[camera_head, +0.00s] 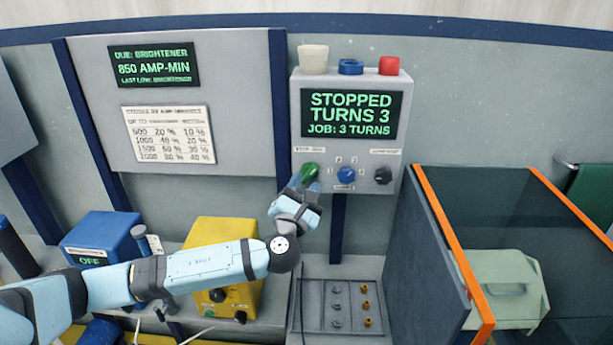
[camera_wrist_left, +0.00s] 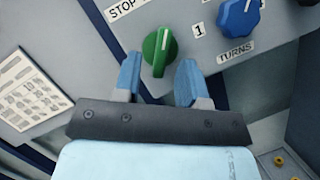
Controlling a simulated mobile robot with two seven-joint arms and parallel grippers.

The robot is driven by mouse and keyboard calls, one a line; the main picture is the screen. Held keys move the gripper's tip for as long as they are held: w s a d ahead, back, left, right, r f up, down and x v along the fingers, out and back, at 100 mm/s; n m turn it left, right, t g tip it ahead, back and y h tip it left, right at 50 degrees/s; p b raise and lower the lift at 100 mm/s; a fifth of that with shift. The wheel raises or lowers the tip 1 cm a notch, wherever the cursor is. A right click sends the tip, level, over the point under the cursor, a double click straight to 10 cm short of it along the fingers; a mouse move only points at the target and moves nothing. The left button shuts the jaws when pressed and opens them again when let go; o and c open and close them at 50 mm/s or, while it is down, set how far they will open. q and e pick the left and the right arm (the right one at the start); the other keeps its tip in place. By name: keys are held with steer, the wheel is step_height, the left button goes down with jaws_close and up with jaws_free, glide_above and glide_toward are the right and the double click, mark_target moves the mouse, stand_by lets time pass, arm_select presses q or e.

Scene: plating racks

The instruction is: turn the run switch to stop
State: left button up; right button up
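The run switch is a green knob (camera_head: 309,172) at the left of the grey control box's lower panel. In the left wrist view the green knob (camera_wrist_left: 159,50) has a white mark, and a label beginning "STOP" (camera_wrist_left: 125,8) is up and left of it. The box's screen (camera_head: 351,113) reads "STOPPED, TURNS 3, JOB: 3 TURNS". My left gripper (camera_head: 304,184) is at the knob. In the left wrist view its blue fingers (camera_wrist_left: 159,76) are apart, with the knob between and just beyond their tips; I cannot tell if they touch it. My right gripper is not in view.
A blue turns knob (camera_head: 346,175) and a black knob (camera_head: 383,175) sit right of the switch. White, blue and red pieces top the box. A tray of small fittings (camera_head: 310,318) lies below. An orange-edged enclosure (camera_head: 455,250) stands at right.

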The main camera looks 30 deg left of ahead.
arm_select(q)
steer(key=shift+x, duration=1.05)
steer(key=shift+f, duration=0.1)
jaws_close()
